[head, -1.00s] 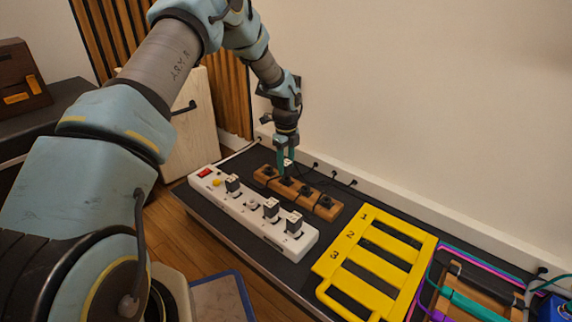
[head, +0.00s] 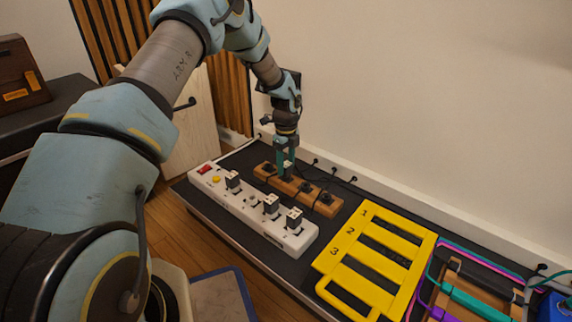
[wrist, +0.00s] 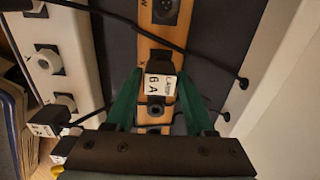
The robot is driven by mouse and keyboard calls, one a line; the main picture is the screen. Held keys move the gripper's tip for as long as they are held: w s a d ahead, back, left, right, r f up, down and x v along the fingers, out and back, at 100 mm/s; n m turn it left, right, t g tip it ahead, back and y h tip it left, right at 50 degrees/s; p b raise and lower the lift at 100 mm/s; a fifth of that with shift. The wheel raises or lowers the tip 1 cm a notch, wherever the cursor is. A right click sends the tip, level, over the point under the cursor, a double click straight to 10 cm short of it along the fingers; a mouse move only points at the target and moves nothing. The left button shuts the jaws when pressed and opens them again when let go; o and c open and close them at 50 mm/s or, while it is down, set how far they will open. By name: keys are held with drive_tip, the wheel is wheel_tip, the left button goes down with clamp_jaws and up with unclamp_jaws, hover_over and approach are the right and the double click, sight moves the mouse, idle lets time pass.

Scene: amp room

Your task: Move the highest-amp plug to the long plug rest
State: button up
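A plug (wrist: 160,85) with a white face marked "6 A" sits between the two green fingers of my gripper (wrist: 161,78) in the wrist view. The fingers look closed against its sides. In the head view my gripper (head: 286,166) points straight down over the long wooden plug rest (head: 318,208), at its second place from the left. The plug is mostly hidden there, so I cannot tell whether it is fully seated.
A yellow rack (head: 385,265) marked 1, 2, 3 lies to the right. Black cables cross the wooden rest to outlets along the wall. A wooden cabinet (head: 192,125) stands behind the table's left end.

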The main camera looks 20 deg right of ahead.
drive_tip(key=o, duration=0.4)
wheel_tip(320, 180, up, 11)
drive_tip(key=p, duration=0.4)
drive_tip(key=shift+f+p, duration=0.1)
drive_tip(key=shift+p, duration=0.3)
drive_tip(key=s+a+r+n+p, duration=0.2)
drive_tip(key=a+r+n, duration=0.55)
drive_tip(key=a, duration=0.35)
drive_tip(key=s+a+r+n+p, duration=0.2)
drive_tip(key=a+r+n, duration=0.55)
drive_tip(key=a, duration=0.35)
drive_tip(key=s+a+r+n+t+p, duration=0.1)
drive_tip(key=s+a+r+n, duration=0.2)
drive_tip(key=s+a+n, duration=0.35)
drive_tip(key=s+a+r+n+t+p, duration=0.1)
drive_tip(key=s+a+r+n, duration=0.3)
drive_tip(key=s+a+n, duration=0.3)
drive_tip(key=shift+n, duration=0.45)
drive_tip(key=r+p, duration=2.5)
drive_tip(key=a+r+p, duration=0.1)
drive_tip(key=r+p, duration=1.1)
drive_tip(key=p, duration=0.1)
drive_tip(key=shift+w+r, duration=0.3)
drive_tip(key=shift+w, duration=0.1)
